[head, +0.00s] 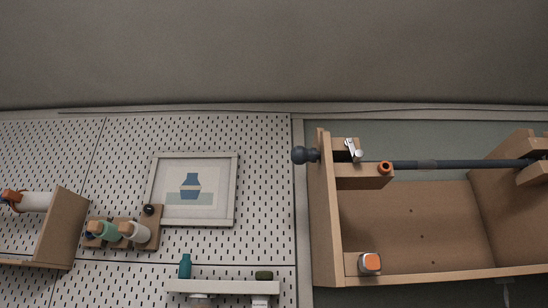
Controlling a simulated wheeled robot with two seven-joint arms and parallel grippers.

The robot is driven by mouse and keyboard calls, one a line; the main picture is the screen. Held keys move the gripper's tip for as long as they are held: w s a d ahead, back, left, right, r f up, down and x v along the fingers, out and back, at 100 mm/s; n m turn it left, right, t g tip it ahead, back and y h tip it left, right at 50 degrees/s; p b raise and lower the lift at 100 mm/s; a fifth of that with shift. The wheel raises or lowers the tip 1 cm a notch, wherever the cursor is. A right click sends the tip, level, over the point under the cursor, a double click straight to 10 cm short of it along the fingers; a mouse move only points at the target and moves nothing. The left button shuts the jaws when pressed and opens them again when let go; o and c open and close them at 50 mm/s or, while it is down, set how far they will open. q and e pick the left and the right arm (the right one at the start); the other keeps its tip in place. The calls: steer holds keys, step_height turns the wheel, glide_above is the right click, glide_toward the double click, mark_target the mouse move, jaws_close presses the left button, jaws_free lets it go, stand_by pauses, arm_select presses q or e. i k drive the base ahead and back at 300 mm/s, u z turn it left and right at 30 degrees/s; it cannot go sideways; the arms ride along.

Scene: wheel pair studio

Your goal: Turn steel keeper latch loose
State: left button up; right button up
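The steel keeper latch (353,150) is a small, bright metal piece at the upper left of the wooden case on the right. It sits by a wooden block, across or beside the left end of a dark rod (450,164). The rod has a round dark knob (305,155) outside the case's left wall. An orange ring (385,168) is at the rod, just right of the latch. I cannot tell from this view how far the latch is turned. Neither of my grippers shows in the head view.
The wooden case (328,230) holds an orange-topped piece (370,263) at its lower left. A framed picture (233,195) hangs on the pegboard (265,150). Below it, a shelf (225,287) carries a teal bottle (185,267). A wooden bracket (60,230) stands at far left.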

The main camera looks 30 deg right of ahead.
mark_target(356, 155)
steer(key=u, duration=1.5)
steer(key=k, duration=0.55)
steer(key=z, duration=2.4)
